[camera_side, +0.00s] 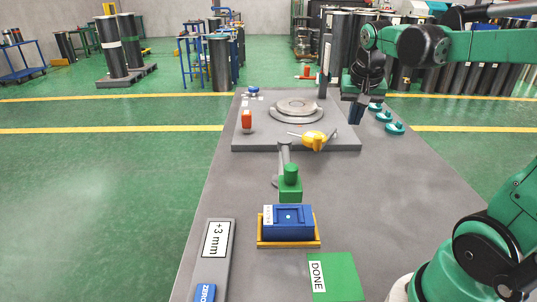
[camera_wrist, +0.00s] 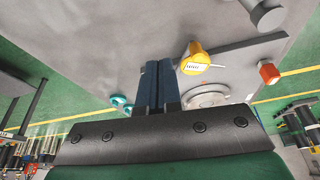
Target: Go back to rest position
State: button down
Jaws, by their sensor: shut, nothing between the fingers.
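My gripper (camera_side: 356,112) hangs over the right edge of the raised grey plate (camera_side: 245,143) in the side view. Its dark blue fingers (camera_wrist: 155,84) are pressed together and empty in the wrist view. A yellow gauge (camera_side: 314,140) lies at the plate's front edge, left of my gripper; it also shows in the wrist view (camera_wrist: 195,59).
Teal knobs (camera_side: 394,128) stand on the table to the right of my gripper. An orange-red block (camera_side: 247,120) stands at the plate's left. Nearer are a green-topped post (camera_side: 290,185), a blue block in an orange tray (camera_side: 263,242), a green DONE pad (camera_side: 345,280) and a +3 mm strip (camera_side: 226,265).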

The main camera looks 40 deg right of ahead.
jog(key=shift+v, duration=2.45)
jog(key=x, duration=0.8)
jog(key=s+a+m, duration=0.2)
jog(key=s+a, duration=0.1)
jog(key=a, duration=0.3)
jog(key=shift+f+g, duration=0.3)
jog(key=shift+f, duration=0.1)
jog(key=shift+w+d, duration=0.1)
